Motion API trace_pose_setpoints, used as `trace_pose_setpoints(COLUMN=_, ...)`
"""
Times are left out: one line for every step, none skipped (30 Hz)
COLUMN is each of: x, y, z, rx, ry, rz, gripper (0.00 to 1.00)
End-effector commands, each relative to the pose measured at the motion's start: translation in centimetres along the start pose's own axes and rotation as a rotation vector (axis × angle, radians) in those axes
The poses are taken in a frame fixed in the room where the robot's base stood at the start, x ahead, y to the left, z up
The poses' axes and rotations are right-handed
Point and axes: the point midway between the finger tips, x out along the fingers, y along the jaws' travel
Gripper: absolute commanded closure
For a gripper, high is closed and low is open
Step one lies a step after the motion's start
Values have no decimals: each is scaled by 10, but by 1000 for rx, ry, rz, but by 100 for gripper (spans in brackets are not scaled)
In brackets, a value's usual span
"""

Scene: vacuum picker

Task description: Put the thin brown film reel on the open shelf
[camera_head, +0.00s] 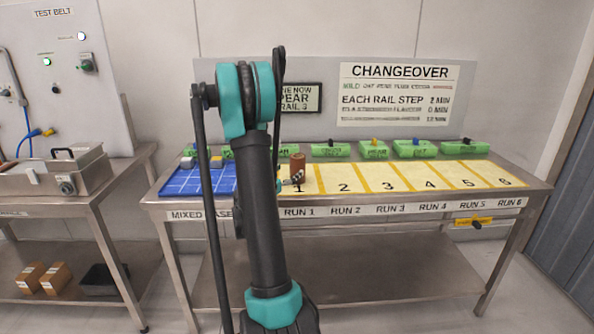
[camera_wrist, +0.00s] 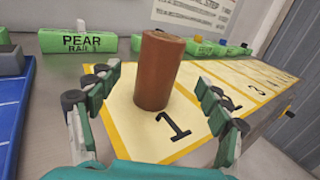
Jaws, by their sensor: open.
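A brown cylinder (camera_head: 298,166), the only brown reel-like thing in view, stands upright on the cream mat (camera_head: 362,178) with yellow stripes, by the number 1. In the wrist view the brown cylinder (camera_wrist: 158,70) stands ahead between my spread fingers. My gripper (camera_wrist: 158,78) is open, with a finger to each side and a visible gap to the cylinder. In the head view my arm partly hides my gripper (camera_head: 291,183), low beside the cylinder. A bare lower shelf (camera_head: 400,272) runs under this table; whether it is the open shelf, I cannot tell.
Several green label blocks (camera_head: 375,150) line the table's back edge. A blue gridded mat (camera_head: 183,184) with small blocks lies left of the cylinder.

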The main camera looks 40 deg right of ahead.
Motion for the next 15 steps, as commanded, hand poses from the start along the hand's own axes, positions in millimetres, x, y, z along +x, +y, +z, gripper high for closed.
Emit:
trace_pose_setpoints(x=7, y=-1, z=0, rx=0, ry=0, rz=-3, gripper=22)
trace_pose_setpoints(x=10, y=0, z=0, rx=0, ry=0, rz=-2, gripper=22)
trace_pose_setpoints(x=13, y=0, z=0, rx=0, ry=0, rz=-1, gripper=22)
trace_pose_setpoints(x=15, y=0, z=0, rx=1, ry=0, rz=0, gripper=22)
trace_pose_setpoints(x=16, y=0, z=0, rx=1, ry=0, rz=0, gripper=22)
trace_pose_setpoints(x=18, y=0, z=0, rx=1, ry=0, rz=0, gripper=22)
trace_pose_setpoints(x=18, y=0, z=0, rx=1, ry=0, rz=0, gripper=22)
trace_pose_setpoints(x=20, y=0, z=0, rx=1, ry=0, rz=0, gripper=22)
trace_pose_setpoints(x=22, y=0, z=0, rx=1, ry=0, rz=-1, gripper=22)
trace_pose_setpoints(x=24, y=0, z=0, rx=1, ry=0, rz=-1, gripper=22)
trace_pose_setpoints(x=26, y=0, z=-1, rx=1, ry=0, rz=-2, gripper=22)
trace_pose_setpoints(x=31, y=0, z=-1, rx=1, ry=0, rz=-1, gripper=22)
trace_pose_setpoints(x=35, y=0, z=-1, rx=1, ry=0, rz=-1, gripper=22)
trace_pose_setpoints(x=39, y=1, z=-2, rx=1, ry=0, rz=-1, gripper=22)
trace_pose_setpoints(x=45, y=1, z=-2, rx=1, ry=0, rz=-2, gripper=22)
